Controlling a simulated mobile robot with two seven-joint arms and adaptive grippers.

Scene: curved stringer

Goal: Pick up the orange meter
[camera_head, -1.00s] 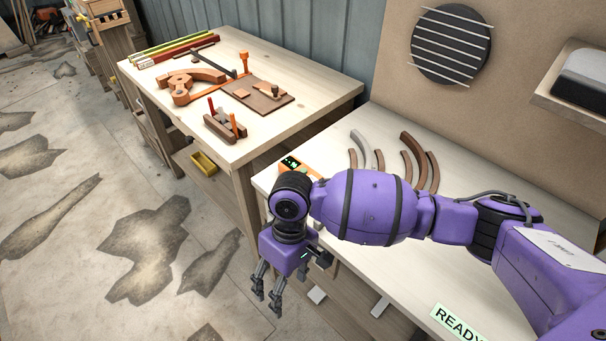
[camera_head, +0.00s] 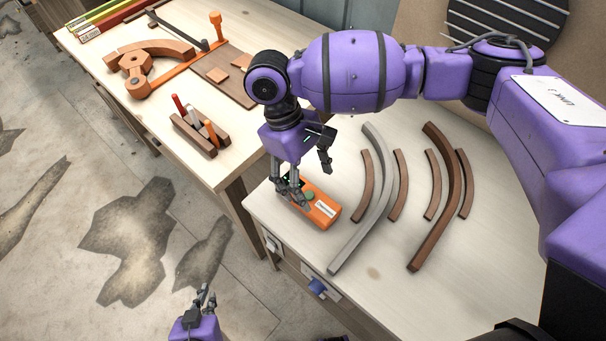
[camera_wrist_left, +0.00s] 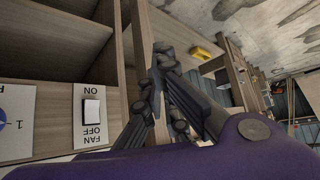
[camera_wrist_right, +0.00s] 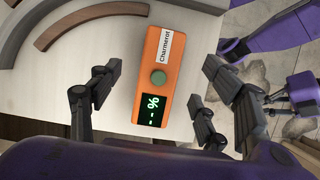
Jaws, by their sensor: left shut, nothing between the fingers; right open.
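The orange meter (camera_head: 318,208) lies flat on the light workbench near its left corner. In the right wrist view, the meter (camera_wrist_right: 157,70) shows a green button, a "Charmerot" label and a lit screen with dashes and a percent sign. My right gripper (camera_head: 308,178) is open over the meter and partly hides it. Its fingers (camera_wrist_right: 161,68) appear on either side of the meter, with gaps; nothing is held. My left gripper (camera_head: 207,297) is low, off the bench's front left side. It is shut and empty in the left wrist view (camera_wrist_left: 161,60).
Curved grey (camera_head: 372,205) and brown strips (camera_head: 440,200) lie right of the meter. A second table (camera_head: 190,85) at the left holds wooden parts and a small rack (camera_head: 193,134). A fan switch panel (camera_wrist_left: 91,115) is beside the left gripper. Floor on the left is open.

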